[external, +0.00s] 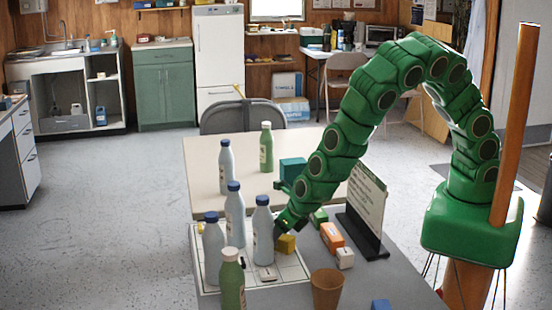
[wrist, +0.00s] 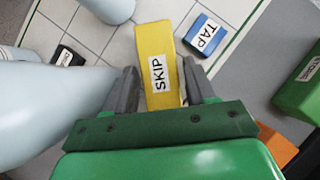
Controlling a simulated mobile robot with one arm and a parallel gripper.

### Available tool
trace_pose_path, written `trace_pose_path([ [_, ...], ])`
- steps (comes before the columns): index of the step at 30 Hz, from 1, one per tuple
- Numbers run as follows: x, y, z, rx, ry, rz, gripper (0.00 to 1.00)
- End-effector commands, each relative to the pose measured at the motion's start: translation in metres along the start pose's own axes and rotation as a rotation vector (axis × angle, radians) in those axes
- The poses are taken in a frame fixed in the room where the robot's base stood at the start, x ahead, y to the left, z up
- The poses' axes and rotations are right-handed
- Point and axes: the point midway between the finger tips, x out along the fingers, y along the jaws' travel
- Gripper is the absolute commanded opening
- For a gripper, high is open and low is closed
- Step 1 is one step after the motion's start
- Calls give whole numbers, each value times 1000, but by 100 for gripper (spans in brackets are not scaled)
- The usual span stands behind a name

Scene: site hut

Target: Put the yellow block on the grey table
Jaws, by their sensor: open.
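The yellow block (external: 286,243), labelled SKIP, lies on a white tiled board (external: 294,266) that rests on the grey table (external: 405,272). My gripper (external: 281,226) is low over the board, close to the block. In the wrist view the yellow block (wrist: 155,55) reaches in between the two fingers of my gripper (wrist: 161,88), with a finger on either side. The fingers are open; whether either touches the block cannot be told. The block's near end is hidden by the gripper. Bare grey table (wrist: 262,55) shows right of the board in the wrist view.
Pale blue bottles (external: 263,235) stand close left of my gripper, with a green bottle (external: 231,280) in front. A blue TAP block (wrist: 205,37), an orange block (external: 332,237), a sign (external: 364,205) and a brown cup (external: 327,290) are nearby. The table's front right is mostly clear.

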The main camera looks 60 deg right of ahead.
Motion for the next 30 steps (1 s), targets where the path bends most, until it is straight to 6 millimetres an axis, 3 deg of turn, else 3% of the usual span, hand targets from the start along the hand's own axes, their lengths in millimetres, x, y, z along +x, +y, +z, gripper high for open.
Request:
trace_pose_path([
  [6,16,0,0,-1,0,-2,56],
  [15,18,0,0,1,0,0,56],
  [24,17,0,0,0,-1,0,10],
  [30,17,0,0,0,-1,0,7],
])
